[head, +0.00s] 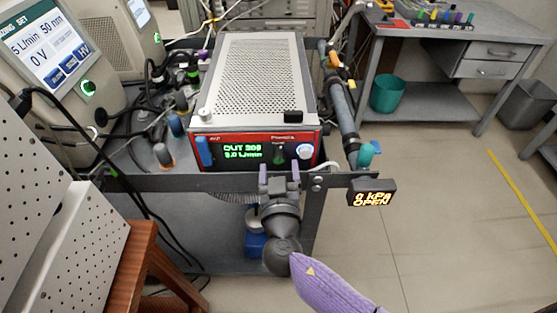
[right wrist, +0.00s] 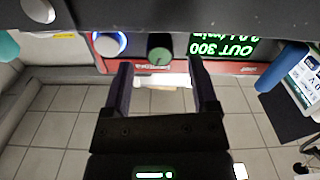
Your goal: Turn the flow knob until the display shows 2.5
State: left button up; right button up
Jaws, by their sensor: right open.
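The instrument (head: 262,75) has a red-edged front panel with a green-lit display (head: 242,152). The display reads OUT 300, with a blurred second line that looks like 3.0 l/min. A small dark green knob (head: 279,153) sits just right of the display; it also shows in the right wrist view (right wrist: 159,50). A white round knob with a blue ring (head: 305,151) is right of it. My right gripper (head: 280,172) is open and empty, just below and in front of the green knob, its fingers to either side. I cannot tell any contact. My left gripper is not in view.
A dark cart rail (head: 220,183) runs below the panel. A small box showing 0 kPa OPEN (head: 372,193) hangs at its right end, near a pipe with a teal valve handle (head: 366,155). Cables and fittings crowd the left.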

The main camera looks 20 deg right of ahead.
jog(key=shift+x, duration=1.35)
jog(key=shift+c, duration=0.2)
grip_shut()
